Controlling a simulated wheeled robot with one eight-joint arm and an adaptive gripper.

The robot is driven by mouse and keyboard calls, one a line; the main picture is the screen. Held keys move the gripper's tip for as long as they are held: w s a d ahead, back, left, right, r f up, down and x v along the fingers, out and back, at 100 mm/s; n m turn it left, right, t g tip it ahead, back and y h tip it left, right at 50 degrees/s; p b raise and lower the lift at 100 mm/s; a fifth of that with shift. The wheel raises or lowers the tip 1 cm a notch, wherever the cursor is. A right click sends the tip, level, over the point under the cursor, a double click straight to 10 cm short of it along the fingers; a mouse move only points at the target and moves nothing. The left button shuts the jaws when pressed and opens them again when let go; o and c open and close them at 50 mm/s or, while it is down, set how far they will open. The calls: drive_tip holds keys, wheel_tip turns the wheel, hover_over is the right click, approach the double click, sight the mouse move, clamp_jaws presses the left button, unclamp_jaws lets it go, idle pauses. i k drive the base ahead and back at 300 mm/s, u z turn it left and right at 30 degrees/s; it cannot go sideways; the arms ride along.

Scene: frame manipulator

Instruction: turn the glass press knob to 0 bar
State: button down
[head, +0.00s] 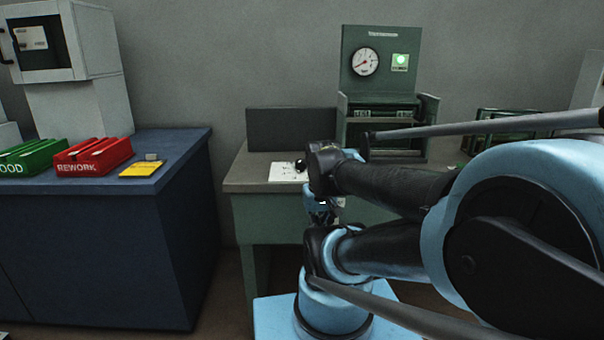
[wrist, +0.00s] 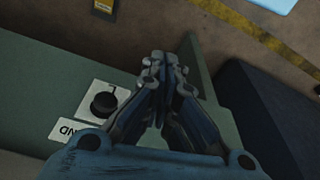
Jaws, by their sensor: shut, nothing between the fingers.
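In the wrist view a black round knob (wrist: 103,104) sits on a white plate on a green surface, with a partly hidden label reading "ND". In the head view a white plate with a dark knob (head: 299,165) shows on the green bench, partly behind my arm. I cannot read any scale on it. A round gauge (head: 364,61) with a red needle is on the green press panel (head: 378,88). My gripper (wrist: 165,62) is shut and empty, to the right of the knob and apart from it. In the head view my gripper (head: 322,214) hangs by the bench front.
A green light (head: 401,60) glows beside the gauge. A dark upright board (head: 291,129) stands behind the bench top. A blue cabinet (head: 120,240) at left bears a red REWORK tray (head: 92,156), a green tray (head: 32,157) and a yellow card (head: 142,169). Floor shows between cabinet and bench.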

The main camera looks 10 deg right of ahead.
sight(300, 165)
drive_tip(key=u, duration=0.65)
drive_tip(key=k, duration=1.5)
drive_tip(key=z, duration=0.4)
drive_tip(key=i, duration=1)
drive_tip(key=u, duration=0.05)
